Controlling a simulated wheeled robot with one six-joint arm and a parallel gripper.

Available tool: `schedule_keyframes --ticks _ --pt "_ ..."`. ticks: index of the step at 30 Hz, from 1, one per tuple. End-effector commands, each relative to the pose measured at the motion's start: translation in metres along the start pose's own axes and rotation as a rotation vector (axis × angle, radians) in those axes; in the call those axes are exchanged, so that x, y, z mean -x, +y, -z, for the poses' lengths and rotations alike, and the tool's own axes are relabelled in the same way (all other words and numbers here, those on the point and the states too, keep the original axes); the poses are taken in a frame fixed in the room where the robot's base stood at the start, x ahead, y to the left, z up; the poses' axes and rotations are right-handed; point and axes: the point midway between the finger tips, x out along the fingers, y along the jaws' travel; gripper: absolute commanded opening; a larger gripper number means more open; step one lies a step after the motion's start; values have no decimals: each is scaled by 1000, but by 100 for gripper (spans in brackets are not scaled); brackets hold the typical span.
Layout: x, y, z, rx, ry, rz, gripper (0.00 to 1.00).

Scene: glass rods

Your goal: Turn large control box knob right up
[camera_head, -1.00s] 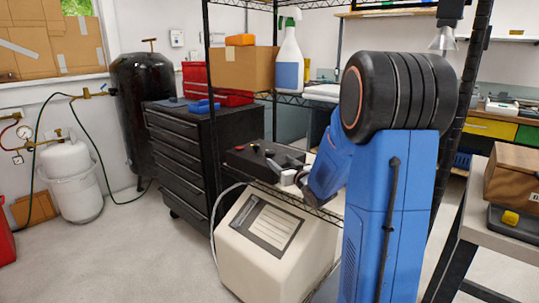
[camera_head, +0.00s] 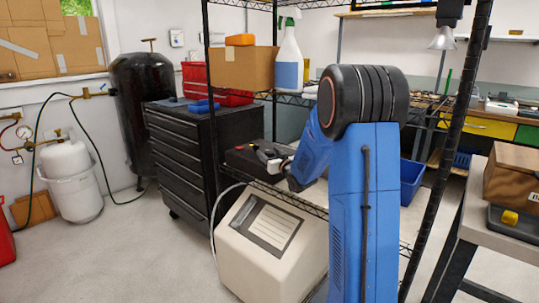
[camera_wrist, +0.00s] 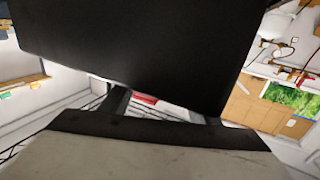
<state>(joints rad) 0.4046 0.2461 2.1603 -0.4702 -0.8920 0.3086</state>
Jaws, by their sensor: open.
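The black control box (camera_head: 238,161) sits on the lower wire shelf in the head view. Small knobs or buttons show on its top. Its right part is hidden by my gripper and arm, and I cannot make out the large knob. My gripper (camera_head: 265,156) is open, low over the box's right part. I cannot tell whether it touches a knob. In the wrist view, two short dark fingers of my gripper (camera_wrist: 165,112) stand apart. A large black surface (camera_wrist: 140,45), probably the control box, fills the top of that view.
The black shelf post (camera_head: 213,130) stands at the box's left. A cardboard box (camera_head: 245,68) and a spray bottle (camera_head: 289,60) stand on the shelf above. A beige case (camera_head: 270,245) is below. A black tool cabinet (camera_head: 180,150) stands to the left.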

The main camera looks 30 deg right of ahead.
Motion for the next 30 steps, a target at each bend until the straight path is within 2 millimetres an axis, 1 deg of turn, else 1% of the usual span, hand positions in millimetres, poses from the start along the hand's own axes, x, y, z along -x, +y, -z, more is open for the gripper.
schedule_keyframes --ticks 1,2,3,5,6,14,19,30 --pt "0 0 0 0 0 0 56" --pt "0 0 0 0 0 0 49" --pt "0 0 0 0 0 0 39" --pt "0 0 0 0 0 0 25" --pt "0 0 0 0 0 0 15" --pt "0 0 0 -1 1 -9 15" --pt "0 -1 1 -1 1 -43 15" --pt "0 -3 0 -3 0 -227 15"
